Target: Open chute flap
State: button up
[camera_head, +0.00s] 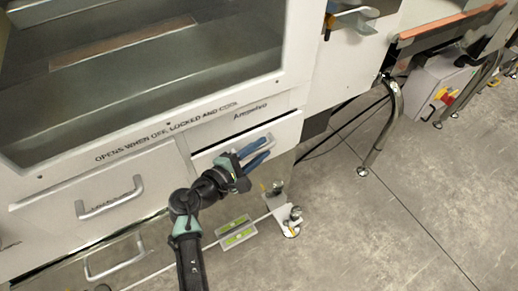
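No panel is labelled as the chute flap in readable text, so I cannot tell for certain which one it is. A small white front panel (213,152) sits low on the machine, right of centre, and looks closed. My gripper (266,148) is in front of this panel. Its two blue fingers are apart, pointing up and right, with no object clearly between them. A pale handle edge shows by the fingertips; the gripper hides much of it, and I cannot tell whether they touch.
A wider panel left of my gripper has a grey bar handle (110,198); another handle (115,257) sits lower. A large window (150,85) is above. A levelling foot (291,222) and a bent metal leg (385,125) stand to the right. The floor at right is open.

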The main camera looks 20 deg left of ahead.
grip_shut()
dwell(1.3)
